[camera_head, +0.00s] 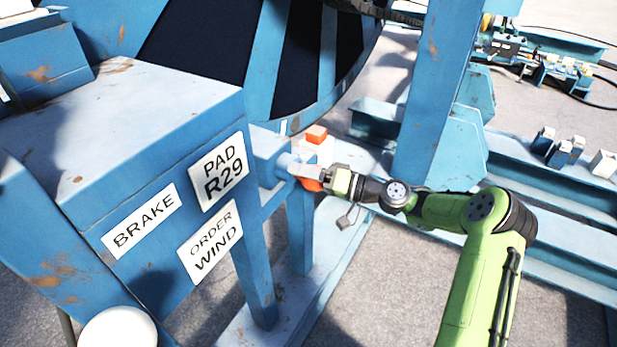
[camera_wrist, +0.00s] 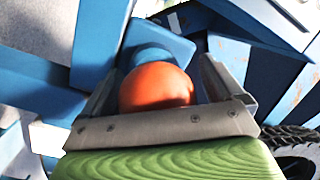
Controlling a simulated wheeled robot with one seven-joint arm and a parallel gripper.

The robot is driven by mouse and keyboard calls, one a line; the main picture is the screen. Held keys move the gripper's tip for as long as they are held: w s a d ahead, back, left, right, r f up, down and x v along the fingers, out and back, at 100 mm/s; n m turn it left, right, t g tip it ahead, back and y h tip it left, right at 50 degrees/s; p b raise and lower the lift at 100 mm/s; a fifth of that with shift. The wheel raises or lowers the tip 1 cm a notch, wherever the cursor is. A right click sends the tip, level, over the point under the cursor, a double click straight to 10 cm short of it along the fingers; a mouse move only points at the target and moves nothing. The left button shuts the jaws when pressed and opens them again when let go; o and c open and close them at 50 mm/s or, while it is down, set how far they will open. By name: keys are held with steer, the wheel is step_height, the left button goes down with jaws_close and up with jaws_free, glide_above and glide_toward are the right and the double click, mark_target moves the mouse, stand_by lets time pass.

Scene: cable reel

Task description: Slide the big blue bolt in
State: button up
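The big bolt (camera_head: 282,168) is a light blue rod coming out of the blue housing at the right end of the brake stand. In the wrist view the blue bolt (camera_wrist: 150,57) lies behind a round orange knob (camera_wrist: 157,87). My gripper (camera_head: 305,172) is at the bolt's outer end. In the wrist view my gripper's fingers (camera_wrist: 157,75) stand on both sides of the knob, which sits close to the palm. I cannot tell whether both fingers press on it. The far end of the bolt is hidden in the housing.
The brake stand carries PAD R29, BRAKE and ORDER WIND labels (camera_head: 215,172). A second orange block (camera_head: 316,134) sits just behind the gripper. The large reel (camera_head: 270,60) stands behind, and a blue post (camera_head: 425,90) rises to the right. Grey floor (camera_head: 385,290) is open below my arm.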

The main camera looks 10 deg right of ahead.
steer(key=shift+f, duration=0.1)
steer(key=shift+d, duration=0.25)
steer(key=p+v, duration=0.3)
steer(key=v, duration=1.2)
steer(key=shift+s+d, duration=0.15)
